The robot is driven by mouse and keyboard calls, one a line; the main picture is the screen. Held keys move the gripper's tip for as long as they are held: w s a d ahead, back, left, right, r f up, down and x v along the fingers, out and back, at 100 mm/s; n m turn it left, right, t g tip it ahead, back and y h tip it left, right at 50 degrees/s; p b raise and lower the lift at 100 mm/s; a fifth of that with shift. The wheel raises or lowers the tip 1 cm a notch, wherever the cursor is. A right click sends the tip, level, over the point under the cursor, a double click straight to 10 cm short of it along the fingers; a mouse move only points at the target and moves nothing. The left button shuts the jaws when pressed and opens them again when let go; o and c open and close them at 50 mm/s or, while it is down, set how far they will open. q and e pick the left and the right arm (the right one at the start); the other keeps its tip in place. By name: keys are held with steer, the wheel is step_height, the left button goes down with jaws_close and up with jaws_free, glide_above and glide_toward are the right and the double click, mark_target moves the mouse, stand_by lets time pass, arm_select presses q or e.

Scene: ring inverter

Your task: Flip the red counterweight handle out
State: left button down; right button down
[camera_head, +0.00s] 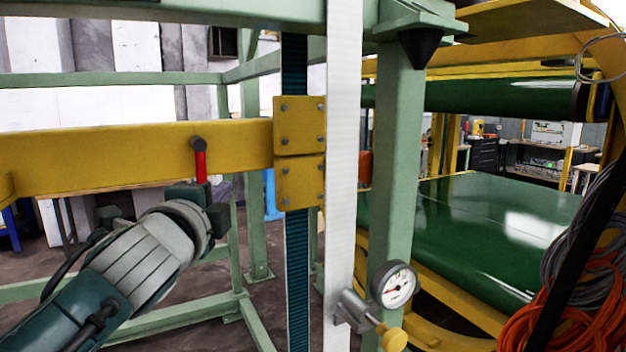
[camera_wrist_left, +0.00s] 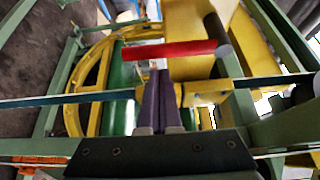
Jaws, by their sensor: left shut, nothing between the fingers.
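The red counterweight handle (camera_head: 200,167) hangs down from a dark round pivot on the yellow beam (camera_head: 100,155) in the head view. In the left wrist view the red handle (camera_wrist_left: 168,51) lies across the picture, with its grey round end at the right. My left gripper (camera_head: 206,194) is at the handle's lower end in the head view, and its fingertips are hard to make out there. In the wrist view the left gripper's fingers (camera_wrist_left: 157,68) are shut together and empty, their tips close to the handle's side. I cannot tell whether they touch it. My right gripper is not in view.
A white vertical strip (camera_head: 343,150) and a green post (camera_head: 397,160) stand right of the beam's bolted yellow plates (camera_head: 300,140). A pressure gauge (camera_head: 393,284) sits low on the post. A green conveyor belt (camera_head: 470,230) and orange cables (camera_head: 580,315) are at right.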

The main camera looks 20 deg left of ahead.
arm_select(q)
steer(key=shift+s+a, duration=0.45)
steer(key=shift+a, duration=0.05)
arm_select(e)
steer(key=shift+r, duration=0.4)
